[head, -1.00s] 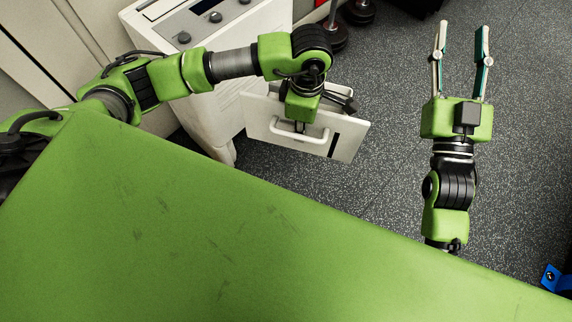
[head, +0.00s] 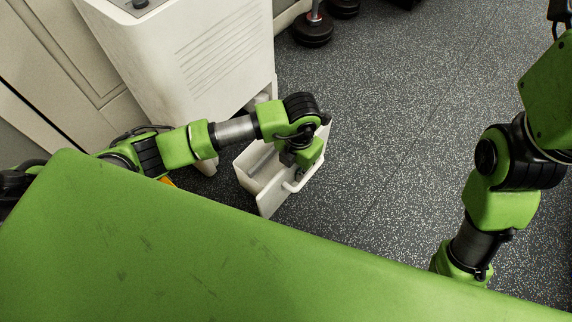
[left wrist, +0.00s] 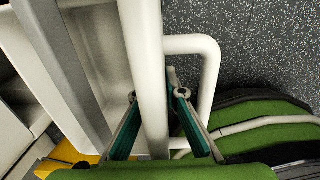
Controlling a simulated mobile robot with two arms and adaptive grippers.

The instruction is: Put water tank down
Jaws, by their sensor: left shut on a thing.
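The water tank (head: 264,168) is a pale, open-topped box with a handle loop (head: 303,176) on its front panel. It is in the middle of the head view, beside the lower part of the white machine. My left gripper (head: 303,160) is over its front edge. In the left wrist view my left gripper's teal fingers (left wrist: 155,125) sit on either side of the tank's pale front wall (left wrist: 146,65), with the handle (left wrist: 208,75) to the right. I cannot tell whether the tank's underside touches the floor. My right arm is at the right edge, its fingers out of frame.
The white machine (head: 190,60) stands at upper left, an opening low on its right side. Dark weights (head: 312,30) stand at the top. The speckled floor (head: 400,130) right of the tank is clear. My green body fills the lower left.

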